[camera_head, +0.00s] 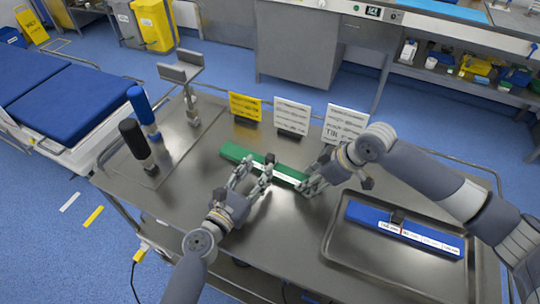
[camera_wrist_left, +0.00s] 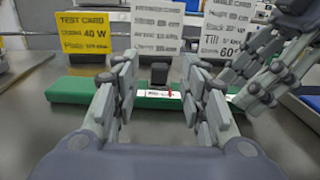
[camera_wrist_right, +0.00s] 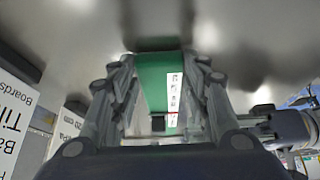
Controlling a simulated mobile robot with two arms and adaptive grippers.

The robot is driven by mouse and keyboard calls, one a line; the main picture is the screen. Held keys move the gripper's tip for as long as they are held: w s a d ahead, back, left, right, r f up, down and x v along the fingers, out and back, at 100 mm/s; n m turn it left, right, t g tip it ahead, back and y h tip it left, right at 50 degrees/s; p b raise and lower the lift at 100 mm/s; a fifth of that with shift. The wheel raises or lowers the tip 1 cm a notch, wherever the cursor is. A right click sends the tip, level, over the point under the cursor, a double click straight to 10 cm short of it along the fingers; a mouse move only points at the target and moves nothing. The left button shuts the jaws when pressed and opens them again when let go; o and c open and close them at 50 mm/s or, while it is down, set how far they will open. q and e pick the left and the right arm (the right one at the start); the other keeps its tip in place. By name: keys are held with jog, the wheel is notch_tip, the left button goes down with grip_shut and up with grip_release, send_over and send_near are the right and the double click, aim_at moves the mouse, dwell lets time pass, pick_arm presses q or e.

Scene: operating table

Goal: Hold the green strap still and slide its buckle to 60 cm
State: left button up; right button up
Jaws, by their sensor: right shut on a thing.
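The green strap (camera_head: 237,152) lies flat on the steel table; it is a long green bar with a white printed scale. Its black buckle (camera_wrist_left: 159,73) stands up from it in the left wrist view, close to a red mark on the scale. My left gripper (camera_head: 256,172) is open, its fingers apart on either side of the buckle, with a gap showing. My right gripper (camera_head: 312,183) is shut on the strap's right end. In the right wrist view the green strap (camera_wrist_right: 153,80) runs between its fingers, and the buckle (camera_wrist_right: 158,123) shows farther along.
A yellow card (camera_head: 244,106) and two white cards (camera_head: 292,116) (camera_head: 345,123) stand behind the strap. A steel tray (camera_head: 345,253) at right holds a blue strap (camera_head: 365,214). Blue (camera_head: 143,105) and black (camera_head: 133,138) cylinders stand at left. The front middle table is clear.

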aim_at(268, 159)
pick_arm(q)
jog(key=shift+f, duration=0.75)
jog(key=x, duration=0.7)
jog(key=shift+w+d, duration=0.1)
jog(key=shift+w, duration=0.1)
jog(key=shift+c, duration=0.6)
